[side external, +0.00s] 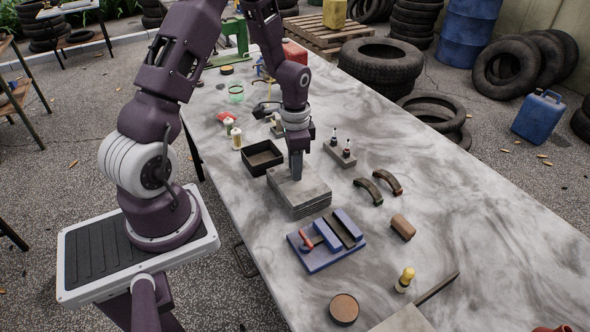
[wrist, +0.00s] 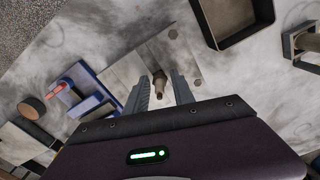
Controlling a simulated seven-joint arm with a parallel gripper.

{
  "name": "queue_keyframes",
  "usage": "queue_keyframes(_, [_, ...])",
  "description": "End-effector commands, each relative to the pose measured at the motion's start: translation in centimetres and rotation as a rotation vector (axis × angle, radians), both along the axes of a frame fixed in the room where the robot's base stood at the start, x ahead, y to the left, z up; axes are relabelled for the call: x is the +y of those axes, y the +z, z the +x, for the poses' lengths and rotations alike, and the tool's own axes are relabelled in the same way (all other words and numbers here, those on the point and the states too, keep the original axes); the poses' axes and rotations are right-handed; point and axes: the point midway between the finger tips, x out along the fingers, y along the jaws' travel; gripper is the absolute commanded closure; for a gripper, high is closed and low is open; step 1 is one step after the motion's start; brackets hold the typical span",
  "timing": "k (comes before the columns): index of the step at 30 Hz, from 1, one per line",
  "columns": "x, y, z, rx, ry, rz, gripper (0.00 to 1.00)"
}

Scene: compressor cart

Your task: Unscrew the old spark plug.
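The grey finned block (side external: 300,192) lies on the table in the side view, and its flat top (wrist: 122,72) shows in the wrist view. The old spark plug (wrist: 159,82) appears as a short brown-grey cylinder over the block top. My gripper (wrist: 161,82) is over the block with its fingers apart, one on each side of the plug. Narrow gaps seem to show beside the plug. In the side view my gripper (side external: 296,172) points down at the block and hides the plug. Two plug-like pieces stand in a small grey holder (side external: 341,155) behind the block.
An empty black tray (side external: 261,157) stands close behind-left of the block; it also shows in the wrist view (wrist: 234,42). A blue fixture (side external: 326,240) lies in front. The far right tabletop is clear.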

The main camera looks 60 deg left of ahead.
Motion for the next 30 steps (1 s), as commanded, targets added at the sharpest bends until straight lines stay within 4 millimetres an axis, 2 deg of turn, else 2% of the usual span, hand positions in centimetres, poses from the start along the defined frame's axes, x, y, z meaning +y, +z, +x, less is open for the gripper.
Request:
queue_keyframes(9, [0.03, -0.01, 0.04, -0.002, -0.702, 0.000, 0.70])
queue_keyframes(17, [0.03, -0.01, 0.01, -0.001, -1.216, 0.000, 0.70])
queue_keyframes(23, [0.00, 0.01, 0.00, 0.000, -1.261, 0.001, 0.70])
queue_keyframes(27, [-0.01, 0.00, 0.00, 0.000, -1.258, 0.000, 0.97])
queue_keyframes(30, [-0.01, 0.00, 0.00, 0.000, -1.257, 0.000, 1.00])
